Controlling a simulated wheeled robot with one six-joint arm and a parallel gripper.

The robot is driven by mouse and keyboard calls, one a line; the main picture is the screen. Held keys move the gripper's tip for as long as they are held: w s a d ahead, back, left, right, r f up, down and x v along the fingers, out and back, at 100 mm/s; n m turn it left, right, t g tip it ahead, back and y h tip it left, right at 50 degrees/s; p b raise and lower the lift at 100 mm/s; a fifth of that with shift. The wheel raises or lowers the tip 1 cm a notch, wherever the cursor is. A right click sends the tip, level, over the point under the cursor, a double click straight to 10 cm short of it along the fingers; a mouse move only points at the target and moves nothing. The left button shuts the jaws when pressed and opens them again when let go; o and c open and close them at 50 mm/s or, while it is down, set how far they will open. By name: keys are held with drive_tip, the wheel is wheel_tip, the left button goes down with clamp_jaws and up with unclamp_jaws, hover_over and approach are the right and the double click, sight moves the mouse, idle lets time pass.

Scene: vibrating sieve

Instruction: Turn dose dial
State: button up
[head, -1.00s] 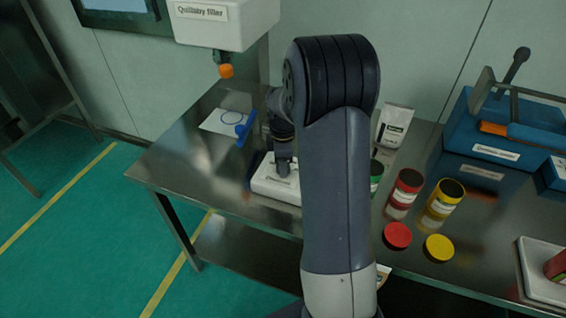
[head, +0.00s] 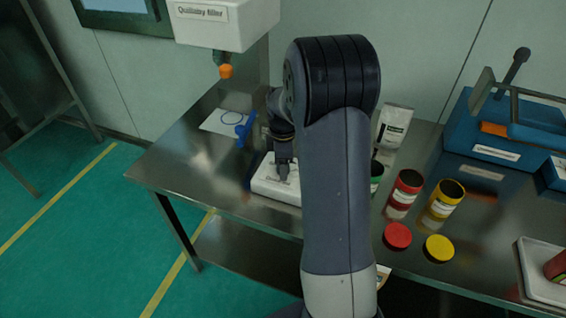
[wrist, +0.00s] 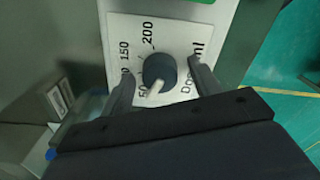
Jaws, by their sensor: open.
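The dose dial (wrist: 160,70) is a round dark knob with a pale pointer, set on a white panel (wrist: 180,32) marked 50 to 200 and "Dose ml". The pointer points down and slightly left in the wrist view, close to the 50 mark. My gripper (wrist: 160,77) is open, with one finger on each side of the knob and a visible gap on both sides. In the head view my gripper (head: 284,172) points down over the white unit (head: 272,188) on the steel table. The dial is not distinguishable there.
The filler (head: 225,25) with an orange-tipped nozzle hangs above the table (head: 185,160). A blue-handled item (head: 244,130) lies behind my gripper. To the right stand a red jar (head: 406,188), a yellow jar (head: 445,198), their lids and a blue machine (head: 490,140).

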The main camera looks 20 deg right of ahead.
wheel_tip(320, 180, up, 11)
idle(0.4)
drive_tip(key=shift+f, duration=0.15)
wheel_tip(320, 180, down, 11)
drive_tip(key=shift+r, duration=0.1)
idle(0.5)
